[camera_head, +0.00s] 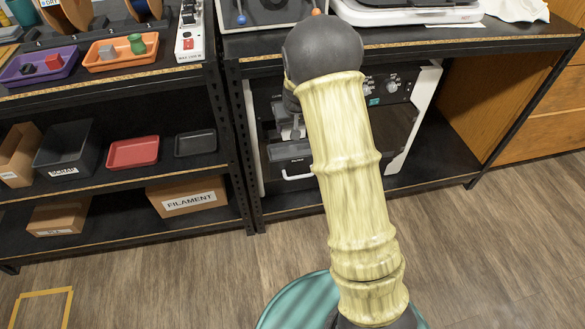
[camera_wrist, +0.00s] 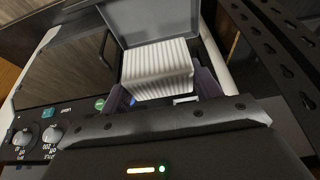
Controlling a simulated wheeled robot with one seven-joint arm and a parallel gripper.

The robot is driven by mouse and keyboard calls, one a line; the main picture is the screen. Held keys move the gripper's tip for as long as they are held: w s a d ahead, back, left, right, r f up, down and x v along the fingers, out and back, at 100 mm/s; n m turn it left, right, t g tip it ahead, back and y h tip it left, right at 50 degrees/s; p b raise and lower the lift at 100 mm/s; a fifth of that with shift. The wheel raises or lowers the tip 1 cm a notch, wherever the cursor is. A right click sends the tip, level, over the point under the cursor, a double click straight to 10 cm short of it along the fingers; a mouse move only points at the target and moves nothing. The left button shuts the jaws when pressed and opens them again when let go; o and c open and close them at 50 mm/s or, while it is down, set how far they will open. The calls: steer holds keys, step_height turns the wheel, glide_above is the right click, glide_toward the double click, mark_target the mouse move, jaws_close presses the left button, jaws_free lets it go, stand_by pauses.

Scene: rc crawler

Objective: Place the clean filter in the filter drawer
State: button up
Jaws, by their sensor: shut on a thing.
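The clean filter, a white pleated block (camera_wrist: 158,68), is between the dark purplish fingers of my gripper (camera_wrist: 160,92) in the wrist view. My gripper is shut on it. A grey rimmed tray that looks like the filter drawer (camera_wrist: 150,20) is just beyond the filter, and the filter's far edge overlaps its near rim in the picture. I cannot tell whether they touch. In the head view the drawer (camera_head: 290,153) shows low on the machine front, with my gripper (camera_head: 291,122) just above it.
The machine's knobs (camera_wrist: 48,135) and dark window (camera_wrist: 70,70) are left of the filter in the wrist view. A perforated black shelf post (camera_wrist: 275,50) stands close on the right. Shelves with bins (camera_head: 133,152) are left in the head view. Floor in front is clear.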

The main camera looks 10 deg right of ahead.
steer(key=shift+w+f, duration=0.15)
steer(key=shift+f, duration=0.3)
steer(key=shift+r, duration=0.15)
steer(key=b, duration=0.2)
glide_toward(291, 153)
steer(key=shift+w+d, duration=0.1)
steer(key=shift+w, duration=0.8)
steer(key=shift+r, duration=0.1)
steer(key=shift+s, duration=0.1)
steer(key=shift+f+b, duration=0.6)
steer(key=shift+f, duration=1.9)
